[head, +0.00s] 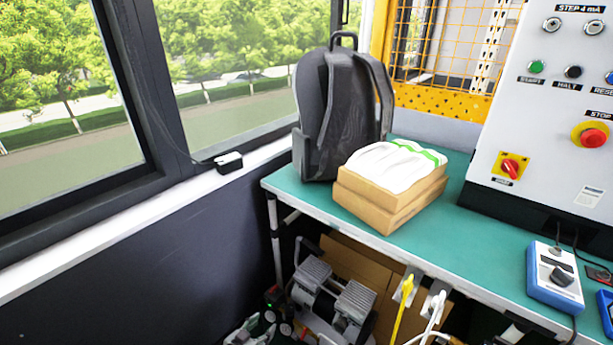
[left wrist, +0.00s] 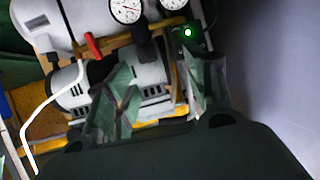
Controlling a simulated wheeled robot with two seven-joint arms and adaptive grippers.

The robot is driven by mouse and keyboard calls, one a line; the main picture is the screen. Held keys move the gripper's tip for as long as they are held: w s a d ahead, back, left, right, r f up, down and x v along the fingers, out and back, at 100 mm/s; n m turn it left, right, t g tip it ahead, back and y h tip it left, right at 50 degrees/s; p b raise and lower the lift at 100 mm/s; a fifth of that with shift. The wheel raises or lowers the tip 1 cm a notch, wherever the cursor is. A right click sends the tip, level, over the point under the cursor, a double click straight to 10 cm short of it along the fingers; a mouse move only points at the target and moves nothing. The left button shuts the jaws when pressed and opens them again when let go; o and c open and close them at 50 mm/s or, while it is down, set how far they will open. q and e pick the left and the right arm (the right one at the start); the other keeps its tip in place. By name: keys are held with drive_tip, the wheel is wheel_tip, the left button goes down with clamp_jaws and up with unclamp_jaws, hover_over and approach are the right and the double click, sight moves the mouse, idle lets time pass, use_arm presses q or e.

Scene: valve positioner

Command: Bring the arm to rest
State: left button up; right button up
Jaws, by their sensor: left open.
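My left gripper (left wrist: 165,88) is open in the left wrist view, with its two greenish fingers spread and nothing between them. In the head view only a small part of it (head: 250,331) shows at the bottom edge, low beside the wall and left of the compressor. A grey and white compressor (head: 335,298) stands under the bench. In the left wrist view the compressor (left wrist: 62,22) lies beyond the fingers, with its gauges and a green light; I cannot tell the gap. My right gripper is not in view.
The green bench (head: 460,262) carries a grey backpack (head: 340,110), cardboard boxes (head: 385,205) with a white item on top, and a blue-white device (head: 553,278). A control panel (head: 540,120) stands at right. A dark wall (head: 130,270) runs below the window. Cables hang at the bench front.

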use_arm(q)
drive_tip(key=s+a+f+n+g+y+p, duration=0.1)
drive_tip(key=s+a+n+g+y+p, duration=0.3)
drive_tip(key=s+a+p, duration=1.05)
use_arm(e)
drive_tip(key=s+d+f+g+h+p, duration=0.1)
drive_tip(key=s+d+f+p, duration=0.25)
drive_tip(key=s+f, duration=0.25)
use_arm(q)
drive_tip(key=s+d+r+g+y+p, duration=0.1)
drive_tip(key=s+r+g+p, duration=0.1)
drive_tip(key=s+p, duration=0.7)
drive_tip(key=s+d+r+g+y+p, duration=0.1)
drive_tip(key=s+p, duration=0.9)
drive_tip(key=s, duration=1)
wheel_tip(320, 180, up, 3)
drive_tip(key=d+g, duration=0.1)
drive_tip(key=g, duration=0.2)
drive_tip(key=shift+d+f, duration=0.15)
drive_tip(key=shift+d, duration=0.1)
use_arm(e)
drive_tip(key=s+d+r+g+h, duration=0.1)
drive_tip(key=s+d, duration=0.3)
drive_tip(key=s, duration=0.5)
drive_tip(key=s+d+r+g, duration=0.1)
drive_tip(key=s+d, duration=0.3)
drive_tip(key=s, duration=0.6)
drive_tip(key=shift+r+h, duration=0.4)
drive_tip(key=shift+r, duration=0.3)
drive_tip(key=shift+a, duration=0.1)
